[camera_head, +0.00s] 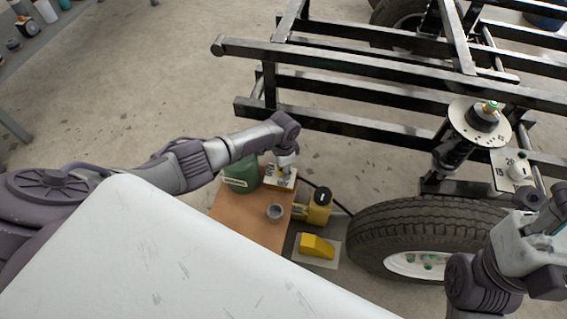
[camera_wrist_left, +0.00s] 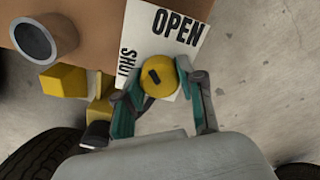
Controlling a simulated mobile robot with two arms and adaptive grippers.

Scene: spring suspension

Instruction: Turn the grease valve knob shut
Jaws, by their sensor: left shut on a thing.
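The yellow round knob (camera_wrist_left: 158,76) shows in the left wrist view, with a short dark slanted mark left of its middle. It sits on a white plate (camera_wrist_left: 150,32) lettered OPEN above and SHUT to the left. The plate also shows in the head view (camera_head: 275,182) on the brown bench. My left gripper (camera_head: 286,168) reaches down over the plate. In the left wrist view its teal fingers are on both sides of the knob, shut on it. The knob is mostly hidden in the head view. My right gripper (camera_head: 536,198) is at the right edge; its fingers are unclear.
A green container (camera_head: 241,177) stands close left of the plate, a grey cup (camera_head: 275,212) in front. A yellow-and-black unit (camera_head: 318,205) and a yellow chock (camera_head: 316,246) are right of the bench. A tyre (camera_head: 410,222) and black frame (camera_head: 350,80) stand further right.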

